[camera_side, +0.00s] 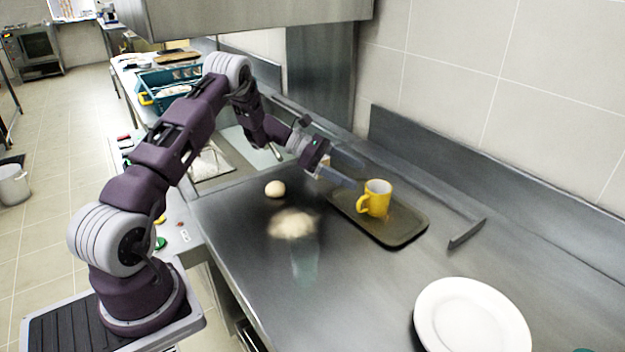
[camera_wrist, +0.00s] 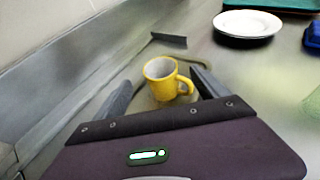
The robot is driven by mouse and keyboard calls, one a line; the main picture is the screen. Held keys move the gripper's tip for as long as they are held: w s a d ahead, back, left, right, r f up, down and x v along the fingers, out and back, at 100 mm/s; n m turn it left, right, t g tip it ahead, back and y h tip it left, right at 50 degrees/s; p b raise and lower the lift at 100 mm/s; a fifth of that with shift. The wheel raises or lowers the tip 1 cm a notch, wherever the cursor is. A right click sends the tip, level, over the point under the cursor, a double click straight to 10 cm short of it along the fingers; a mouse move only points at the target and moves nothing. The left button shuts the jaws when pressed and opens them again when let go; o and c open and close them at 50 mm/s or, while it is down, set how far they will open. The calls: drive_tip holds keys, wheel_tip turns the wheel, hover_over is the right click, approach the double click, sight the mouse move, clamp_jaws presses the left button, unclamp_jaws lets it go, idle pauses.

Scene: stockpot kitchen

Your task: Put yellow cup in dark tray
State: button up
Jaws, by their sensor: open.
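My gripper (camera_side: 350,172) is open and empty, just to the left of the cup and above the tray's left part. In the wrist view the fingers (camera_wrist: 163,90) are spread apart and do not appear to touch the cup. Part of the tray is hidden behind my gripper.
A white plate (camera_side: 472,318) lies at the front right of the steel counter. A pale round ball (camera_side: 275,188) and a flat pale patch (camera_side: 293,224) are left of the tray. A dark strip (camera_side: 466,233) lies right of the tray. A wall runs along the back.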

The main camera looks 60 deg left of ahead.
drive_tip(key=s+d+r+m+g+y, duration=0.3)
drive_tip(key=s+d+r+m+g, duration=0.3)
drive_tip(key=s+d+r+m, duration=0.95)
drive_tip(key=s+r+m+t+y, duration=0.1)
drive_tip(key=s+m+y, duration=0.2)
drive_tip(key=s, duration=0.8)
drive_tip(key=s+d+r+m+t+y, duration=0.1)
drive_tip(key=s+r+m+t+y, duration=0.1)
drive_tip(key=s+m+y, duration=0.2)
drive_tip(key=s+m, duration=0.3)
drive_tip(key=s, duration=0.4)
drive_tip(key=shift+y, duration=0.3)
